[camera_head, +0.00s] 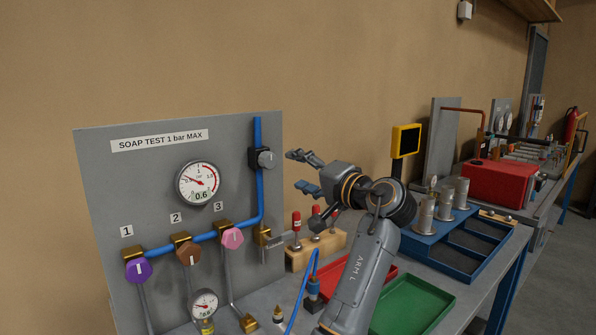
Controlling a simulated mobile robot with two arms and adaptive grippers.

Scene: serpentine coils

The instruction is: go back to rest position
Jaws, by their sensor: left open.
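My left gripper (300,172) is open and empty, with its fingers pointing left. It is in front of the wall, just right of the grey soap test panel (110,190) and above the wooden block of red-handled tools. My left arm (362,275), marked ARM L, rises from the bottom of the view and hides part of the bench. My right gripper is not in view.
The panel carries a gauge (198,184), blue pipe (258,190) and purple (138,270), brown (187,253) and pink (231,238) knobs. A green tray (412,305), metal cylinders (444,204) and a red box (497,183) stand right of my arm.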

